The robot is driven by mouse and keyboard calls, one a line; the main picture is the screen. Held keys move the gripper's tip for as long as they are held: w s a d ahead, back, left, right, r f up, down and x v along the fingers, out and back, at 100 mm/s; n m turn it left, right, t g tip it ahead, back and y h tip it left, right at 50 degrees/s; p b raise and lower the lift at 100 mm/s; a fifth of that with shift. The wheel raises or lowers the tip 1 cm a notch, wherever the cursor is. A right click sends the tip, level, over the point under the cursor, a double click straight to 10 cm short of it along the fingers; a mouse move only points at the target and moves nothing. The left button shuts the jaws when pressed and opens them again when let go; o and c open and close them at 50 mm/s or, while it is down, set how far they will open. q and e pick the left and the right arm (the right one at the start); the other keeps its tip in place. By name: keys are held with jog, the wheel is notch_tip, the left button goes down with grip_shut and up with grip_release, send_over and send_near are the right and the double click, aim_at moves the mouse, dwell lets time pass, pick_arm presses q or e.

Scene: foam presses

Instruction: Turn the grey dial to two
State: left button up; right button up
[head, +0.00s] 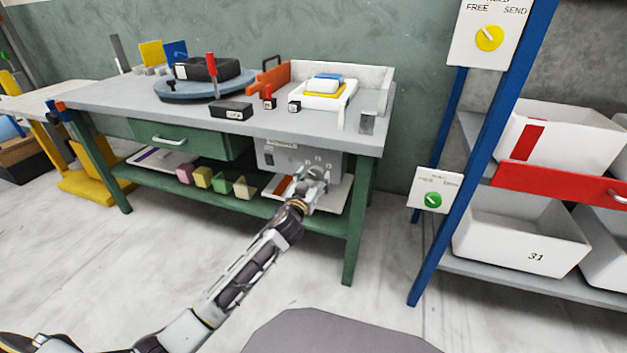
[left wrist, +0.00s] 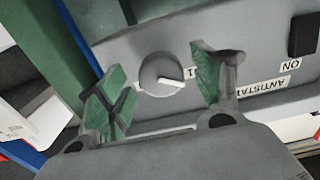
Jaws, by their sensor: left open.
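The grey dial (left wrist: 153,70) is round with a white pointer bar. It sits on the front face of a grey box (head: 275,155) under the bench top; the box front also fills the left wrist view (left wrist: 250,50). The pointer aims to the right and slightly down in the left wrist view, where a "1" shows beside the dial. My left gripper (left wrist: 163,88) is open, its green-padded fingers on either side of the dial. I cannot tell whether they touch it. In the head view my left gripper (head: 318,178) hides part of the box front. My right gripper is not in view.
The green bench (head: 140,105) holds a blue turntable (head: 190,88) and a white tray (head: 375,75). Coloured blocks (head: 203,177) lie on its lower shelf. A black switch (left wrist: 303,35) is near the dial. A blue-posted rack (head: 480,160) stands right; open floor lies in front.

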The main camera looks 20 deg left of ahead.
pick_arm(q)
jog(key=shift+w, duration=0.15)
jog(key=c, duration=1)
